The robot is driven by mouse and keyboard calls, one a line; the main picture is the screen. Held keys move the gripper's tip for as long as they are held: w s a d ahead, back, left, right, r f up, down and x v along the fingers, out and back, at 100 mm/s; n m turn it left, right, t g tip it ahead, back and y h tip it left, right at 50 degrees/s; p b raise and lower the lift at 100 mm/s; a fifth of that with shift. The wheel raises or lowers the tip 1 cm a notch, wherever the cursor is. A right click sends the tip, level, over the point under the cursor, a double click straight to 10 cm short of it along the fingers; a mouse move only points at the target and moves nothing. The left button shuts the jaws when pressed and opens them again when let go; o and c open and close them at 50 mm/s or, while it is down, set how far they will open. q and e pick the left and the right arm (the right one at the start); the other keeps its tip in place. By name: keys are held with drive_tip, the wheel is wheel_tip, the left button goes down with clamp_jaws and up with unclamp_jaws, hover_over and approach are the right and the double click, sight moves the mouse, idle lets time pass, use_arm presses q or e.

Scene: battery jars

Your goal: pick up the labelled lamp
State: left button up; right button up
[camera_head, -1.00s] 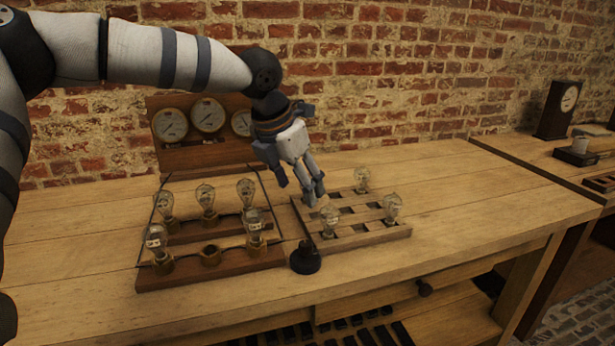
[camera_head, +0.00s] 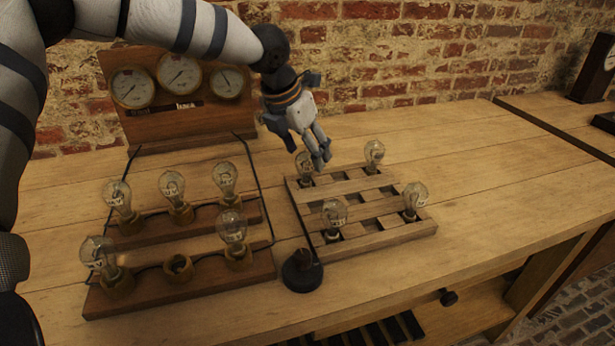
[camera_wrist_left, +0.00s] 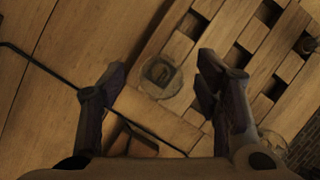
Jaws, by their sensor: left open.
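Clear glass lamps with small pale labels stand in a slotted wooden tray (camera_head: 385,238). They are at the back left (camera_head: 304,165), back right (camera_head: 374,153), front left (camera_head: 334,213) and front right (camera_head: 414,197); the label writing is too small to read. My left gripper (camera_head: 321,160) is open and empty, pointing down at the back-left lamp, partly in front of it. In the left wrist view a lamp (camera_wrist_left: 167,76) shows from above between the spread fingers (camera_wrist_left: 161,72), apart from both. My right gripper is not in view.
A wooden socket board (camera_head: 200,290) at left holds several lamps and has one empty front socket (camera_head: 178,267). A dark knob-like stand (camera_head: 302,272) is by the tray's front-left corner. A gauge panel (camera_head: 180,115) stands behind. The bench right of the tray is clear.

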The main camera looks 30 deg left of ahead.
sight(310, 162)
use_arm(q)
drive_tip(key=x, duration=0.4)
drive_tip(key=shift+d+f, duration=0.1)
drive_tip(key=c, duration=1.1)
drive_tip(key=shift+c, duration=0.2)
